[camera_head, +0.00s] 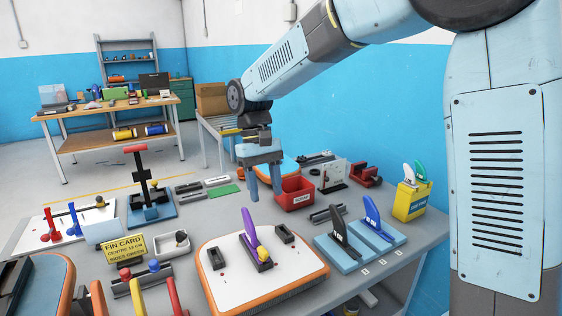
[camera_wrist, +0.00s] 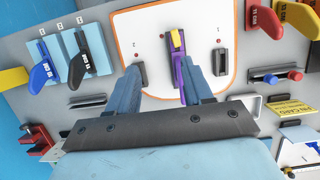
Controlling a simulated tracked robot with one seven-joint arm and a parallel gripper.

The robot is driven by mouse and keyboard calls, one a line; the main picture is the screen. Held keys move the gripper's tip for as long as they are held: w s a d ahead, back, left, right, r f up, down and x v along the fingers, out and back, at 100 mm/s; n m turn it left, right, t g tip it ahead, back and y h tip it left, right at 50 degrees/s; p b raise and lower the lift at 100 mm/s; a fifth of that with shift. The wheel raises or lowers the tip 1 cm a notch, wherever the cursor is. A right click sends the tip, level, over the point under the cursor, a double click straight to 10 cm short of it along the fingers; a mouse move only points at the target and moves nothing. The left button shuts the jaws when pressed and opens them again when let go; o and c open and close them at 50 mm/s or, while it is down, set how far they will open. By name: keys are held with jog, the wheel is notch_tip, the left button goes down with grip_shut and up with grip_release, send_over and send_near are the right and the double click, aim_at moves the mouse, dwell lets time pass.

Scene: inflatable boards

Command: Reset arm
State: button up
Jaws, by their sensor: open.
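My arm reaches in from the right in the head view. My gripper (camera_head: 264,180) hangs over the grey table (camera_head: 200,208), behind the white board with an orange edge (camera_head: 220,285). Its two blue fingers are apart with nothing held between them. In the wrist view my gripper (camera_wrist: 154,88) shows open, its fingertips over the board's near edge. A purple fin (camera_head: 249,226) stands in the board's middle slot with a yellow piece at its base. In the wrist view the purple fin (camera_wrist: 186,86) lies close beside the right fingertip; contact cannot be told.
Black and blue fins (camera_head: 371,214) stand on blue blocks right of the board. A red bin (camera_head: 295,193) and a yellow box of fins (camera_head: 411,202) stand behind. A fin card (camera_head: 124,249), red-handled tool (camera_head: 140,170) and coloured fins are left.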

jog(key=s+d+r+m+t+y, duration=0.1)
jog(key=s+d+r+m+t, duration=0.2)
jog(key=d, duration=0.6)
jog(key=s+d+r+t+y, duration=0.15)
jog(key=d+r, duration=0.25)
jog(key=d, duration=0.5)
jog(key=s+d+m+t, duration=0.3)
jog(key=s+d+t, duration=0.1)
jog(key=s+d, duration=0.7)
jog(key=shift+d+f, duration=0.2)
jog(key=shift+d, duration=0.35)
jog(key=shift+h, duration=0.25)
